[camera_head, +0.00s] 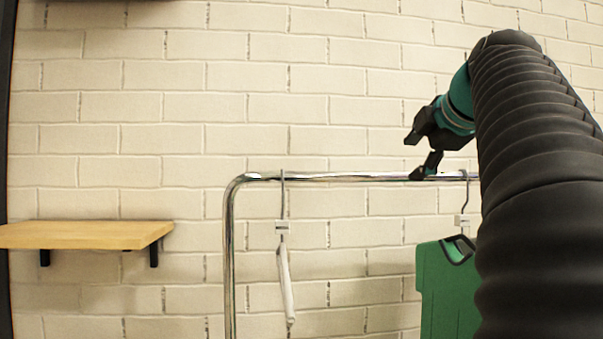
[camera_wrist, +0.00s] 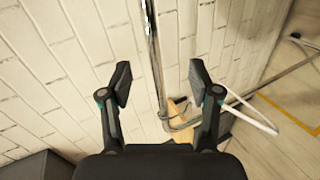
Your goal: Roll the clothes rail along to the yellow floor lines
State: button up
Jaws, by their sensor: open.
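The chrome clothes rail (camera_head: 330,178) stands in front of the brick wall in the head view, its top bar level and its left post upright. My gripper (camera_head: 415,157) is open at the right part of the top bar, with its lower finger overlapping the bar in the picture. In the wrist view the bar (camera_wrist: 152,45) runs between the two open, separated fingers of my gripper (camera_wrist: 160,82); I see no grip on it. A yellow floor line (camera_wrist: 287,112) shows at the right of the wrist view. The rail's base is out of the head view.
A thin white item (camera_head: 285,285) hangs on the rail's left part. A green item (camera_head: 447,295) hangs at the right, partly hidden by my arm. A wooden wall shelf (camera_head: 85,235) juts out left of the rail. A dark box-like thing (camera_wrist: 35,166) is in the wrist view's lower left.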

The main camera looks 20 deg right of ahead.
aim_at(394, 175)
jog(key=shift+n, duration=0.5)
jog(key=x, duration=0.4)
jog(key=r+x, duration=0.1)
jog(key=x, duration=0.3)
jog(key=d+x, duration=0.1)
jog(key=x, duration=0.3)
jog(key=shift+w+d+r, duration=0.1)
jog(key=shift+w+r, duration=0.05)
jog(key=shift+w, duration=0.1)
grip_shut()
